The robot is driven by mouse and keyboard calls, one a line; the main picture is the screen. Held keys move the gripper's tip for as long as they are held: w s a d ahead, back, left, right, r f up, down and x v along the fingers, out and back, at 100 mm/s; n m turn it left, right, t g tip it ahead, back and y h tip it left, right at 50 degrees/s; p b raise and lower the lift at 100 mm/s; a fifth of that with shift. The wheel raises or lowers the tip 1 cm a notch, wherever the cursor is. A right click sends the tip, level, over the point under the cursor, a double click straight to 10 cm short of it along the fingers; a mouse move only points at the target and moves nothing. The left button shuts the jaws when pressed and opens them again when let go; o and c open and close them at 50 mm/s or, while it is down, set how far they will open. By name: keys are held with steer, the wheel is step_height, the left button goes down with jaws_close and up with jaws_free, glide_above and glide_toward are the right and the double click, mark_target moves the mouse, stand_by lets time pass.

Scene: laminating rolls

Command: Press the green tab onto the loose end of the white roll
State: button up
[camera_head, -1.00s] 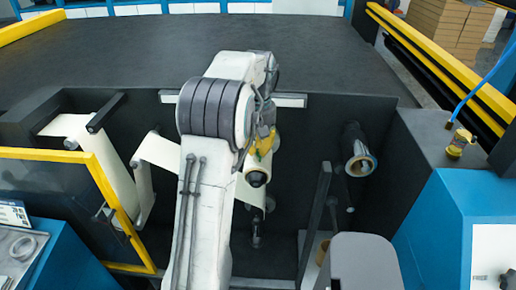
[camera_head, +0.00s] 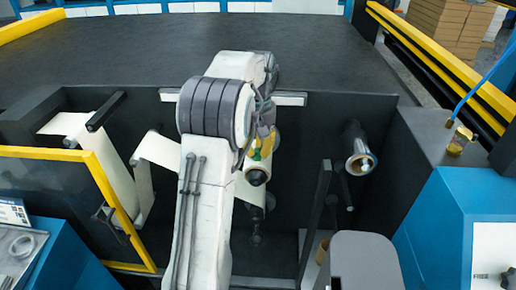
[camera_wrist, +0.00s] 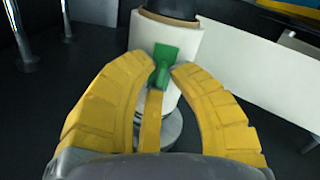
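The white roll (camera_head: 250,192) hangs in the machine's dark recess, partly behind my arm in the head view. Its dark core end faces the camera. In the wrist view its white sheet (camera_wrist: 187,43) lies just beyond my fingertips. The green tab (camera_wrist: 163,62) is between the tips of my gripper (camera_wrist: 162,67), in front of the white sheet. I cannot tell whether it touches the sheet. My yellow fingers are nearly closed on the tab. In the head view my gripper (camera_head: 261,148) is just above the roll's core end, with a bit of green showing.
A metallic roller (camera_head: 360,157) sticks out to the right of the roll. A yellow-framed guard (camera_head: 110,195) and white web (camera_head: 110,165) stand at the left. A dark upright bar (camera_head: 315,215) stands right of the roll. A flat dark surface (camera_head: 330,60) lies behind.

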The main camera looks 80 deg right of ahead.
steer(key=o, duration=0.3)
step_height(320, 180, up, 12)
stand_by(0.8)
stand_by(0.4)
